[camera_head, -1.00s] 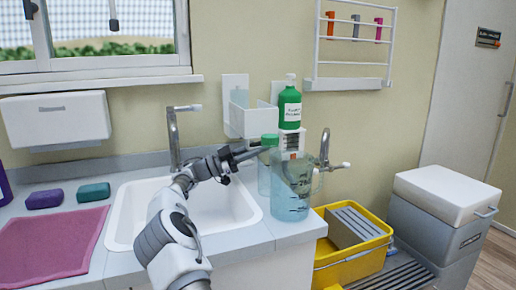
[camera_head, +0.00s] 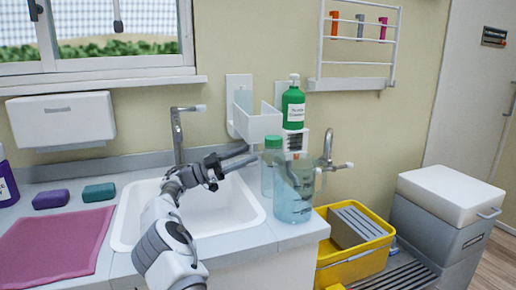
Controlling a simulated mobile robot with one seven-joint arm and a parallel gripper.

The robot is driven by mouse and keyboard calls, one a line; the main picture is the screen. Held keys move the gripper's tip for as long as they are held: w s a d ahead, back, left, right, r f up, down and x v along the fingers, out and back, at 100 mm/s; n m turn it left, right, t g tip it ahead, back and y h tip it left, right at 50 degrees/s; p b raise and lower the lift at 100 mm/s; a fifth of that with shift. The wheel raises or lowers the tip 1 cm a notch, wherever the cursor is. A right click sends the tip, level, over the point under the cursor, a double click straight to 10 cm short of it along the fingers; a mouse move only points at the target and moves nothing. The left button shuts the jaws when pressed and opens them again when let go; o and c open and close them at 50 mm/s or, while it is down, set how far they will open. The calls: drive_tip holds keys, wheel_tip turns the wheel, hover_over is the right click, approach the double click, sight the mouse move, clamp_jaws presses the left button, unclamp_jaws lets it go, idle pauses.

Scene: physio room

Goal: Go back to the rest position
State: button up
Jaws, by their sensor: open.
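My gripper (camera_head: 236,157) is above the right part of the white sink (camera_head: 232,203). Its fingers point right, and a gap shows between them with nothing held. A clear bottle with a green cap (camera_head: 273,143) stands just right of the fingertips, apart from them as far as I can tell. A clear blue-tinted jug (camera_head: 293,205) stands in front of that bottle at the counter's right end. My arm reaches up from the bottom of the picture across the sink's front edge.
A green pump bottle (camera_head: 293,108) stands behind the jug, near a white wall holder (camera_head: 258,125). Two taps rise at the back, one behind the sink (camera_head: 178,135). A pink mat (camera_head: 55,240) and two sponges lie left. A yellow crate (camera_head: 335,272) stands right, below counter height.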

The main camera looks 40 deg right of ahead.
drive_tip(key=shift+v, duration=1)
drive_tip(key=shift+d, duration=0.1)
